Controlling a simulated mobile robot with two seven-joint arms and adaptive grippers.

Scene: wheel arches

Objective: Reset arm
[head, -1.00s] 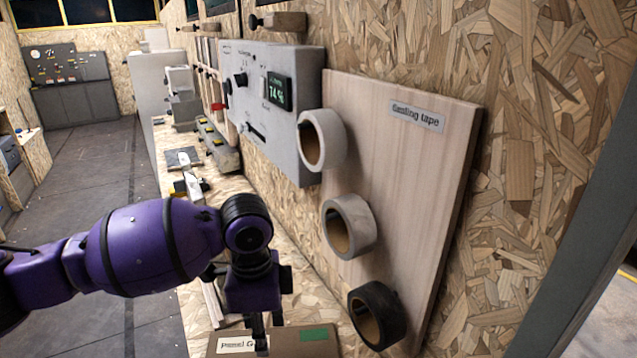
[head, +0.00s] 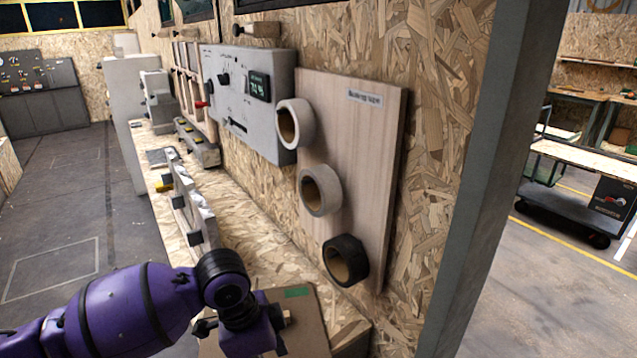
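My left arm (head: 135,310), purple with black joints, comes in from the lower left over the wooden bench. Its end is low in the head view, in front of a brown panel (head: 305,318) with a green label. The gripper's fingers are hidden or cut off at the bottom edge, so I cannot tell whether it is open or shut, or whether it holds anything. My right arm and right gripper are not in view.
A wooden board (head: 385,150) with several tape rolls (head: 320,190) hangs on the wall beside a grey control box (head: 270,125). A wooden bench (head: 250,235) runs along the wall. A grey post (head: 490,170) stands right. Floor (head: 60,215) at left is clear. A cart (head: 580,185) stands far right.

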